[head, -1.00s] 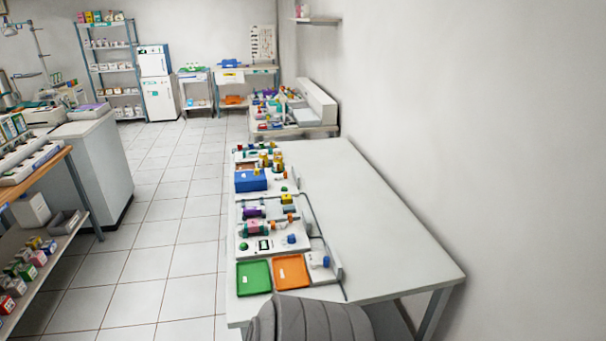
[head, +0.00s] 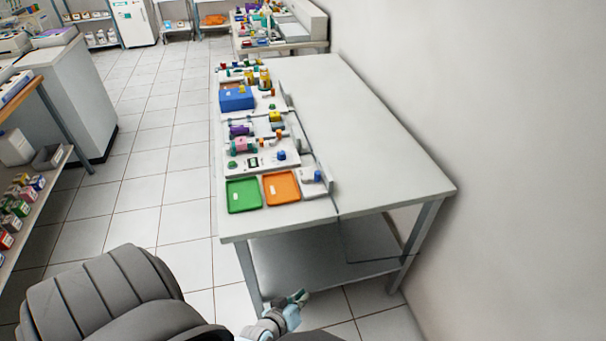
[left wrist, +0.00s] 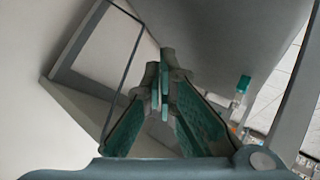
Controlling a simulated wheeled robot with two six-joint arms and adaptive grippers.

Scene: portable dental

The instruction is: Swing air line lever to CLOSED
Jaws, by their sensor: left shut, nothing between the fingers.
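The air line lever cannot be made out for certain among the small coloured fittings on the bench. A white panel (head: 268,163) there carries a pink-and-teal cylinder (head: 243,146), a blue knob (head: 281,155) and a small orange part (head: 278,139). Another blue knob (head: 318,176) stands on a small white block near the front. My left gripper (head: 301,295) is low at the bottom of the head view, in front of the bench and below its top, touching none of these fittings. In the left wrist view my left gripper (left wrist: 164,62) is shut and empty. My right gripper is out of view.
The white bench (head: 375,165) has a wide bare top on its right, a lower shelf (head: 330,255) and legs near my left gripper. A green tray (head: 244,206) and an orange tray (head: 268,201) lie at its front. Open tiled floor (head: 150,190) is on the left.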

